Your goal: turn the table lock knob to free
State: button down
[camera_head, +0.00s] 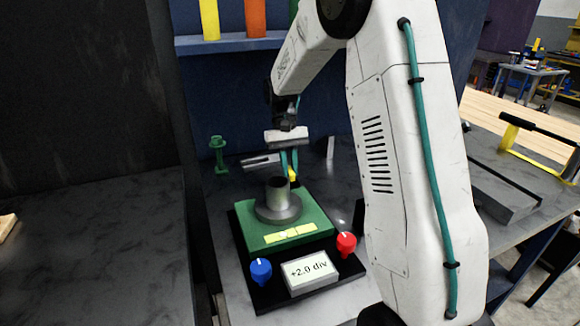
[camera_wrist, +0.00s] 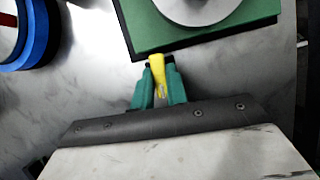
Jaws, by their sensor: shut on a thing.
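The tilting positioner has a green table (camera_head: 303,229) on a black base, with a grey round fixture (camera_head: 277,204) on top. A small yellow knob (camera_head: 292,174) sits at the table's back edge; I take it as the table lock knob. My gripper (camera_head: 290,168) reaches down behind the table with its teal fingers. In the wrist view, my gripper (camera_wrist: 159,84) is shut on the yellow knob (camera_wrist: 158,70), which points toward the green table edge (camera_wrist: 185,42). Its marks are too small to read.
A blue knob (camera_head: 260,270), a red knob (camera_head: 346,244) and a display (camera_head: 311,272) reading "+2.0 div" are at the front. A green post (camera_head: 218,155) stands behind left. A shelf (camera_head: 230,43) with coloured cylinders hangs behind. A blue round thing (camera_wrist: 30,40) shows in the wrist view.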

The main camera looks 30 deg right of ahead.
aim_at(292, 172)
jog(key=shift+w+n, duration=0.1)
jog(key=shift+n, duration=0.3)
jog(key=c, duration=1.4)
grip_release()
jog(key=shift+r, duration=0.2)
notch_tip(292, 172, up, 4)
jog(key=shift+f, duration=0.2)
jog(key=s+a, duration=0.1)
jog(key=s, duration=0.4)
jog(key=s+a, duration=0.1)
jog(key=s, duration=0.4)
jog(key=s+a+r, duration=0.1)
jog(key=s, duration=0.4)
jog(key=shift+s+a, duration=0.1)
jog(key=shift+s, duration=0.3)
